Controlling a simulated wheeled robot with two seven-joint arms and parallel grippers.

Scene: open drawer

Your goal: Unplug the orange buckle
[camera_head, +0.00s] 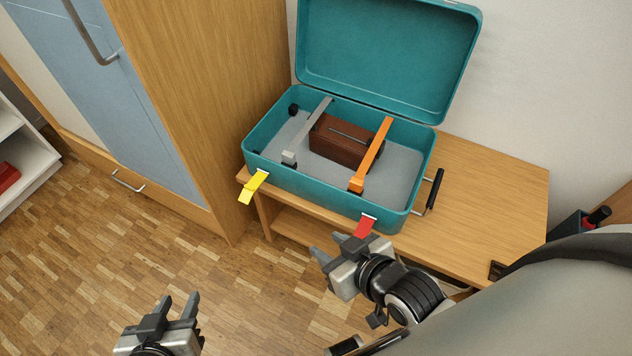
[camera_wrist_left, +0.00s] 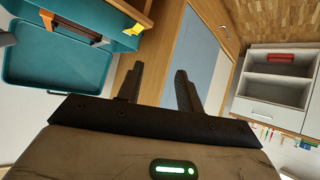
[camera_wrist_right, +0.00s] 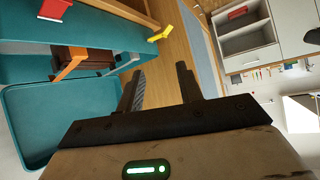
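An open teal case (camera_head: 300,181) stands on a wooden bench. Inside it a brown box (camera_head: 340,140) lies under two straps, one grey (camera_head: 312,128) and one orange (camera_head: 376,148). The orange buckle (camera_head: 357,184) is at the strap's near end, by the case's front wall. The orange strap also shows in the right wrist view (camera_wrist_right: 72,66). My right gripper (camera_head: 332,247) is open and empty, in front of and below the case near the red latch (camera_head: 365,226). My left gripper (camera_head: 179,304) is open and empty above the floor at lower left.
A yellow latch (camera_head: 253,187) hangs on the case's front left. The raised lid (camera_head: 387,50) stands at the back, and a black handle (camera_head: 435,189) is on the right side. A wooden cabinet (camera_head: 205,90) is close on the left.

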